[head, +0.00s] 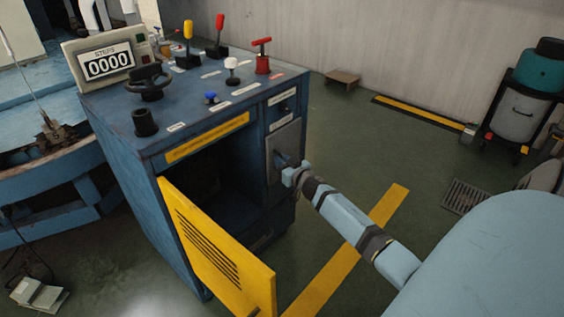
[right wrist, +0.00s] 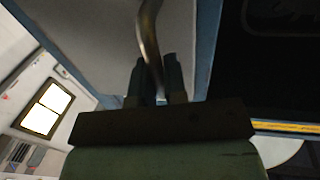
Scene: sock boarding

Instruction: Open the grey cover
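The grey cover (head: 284,143) is a flat upright panel on the right part of the blue cabinet's front; it looks closed against the cabinet. It also shows in the right wrist view (right wrist: 186,40), behind a curved metal handle (right wrist: 148,38). My right gripper (head: 287,168) is at the cover's lower part. In the right wrist view its two fingers (right wrist: 154,72) stand close together on both sides of the handle and look shut on it. The exact contact is partly hidden. My left gripper is not in view.
A yellow vented door (head: 222,258) hangs open left of my right arm, before a dark compartment (head: 215,190). Levers, knobs and a counter reading 0000 (head: 108,64) are on the blue cabinet's top (head: 190,108). Green floor right of the cabinet is mostly clear.

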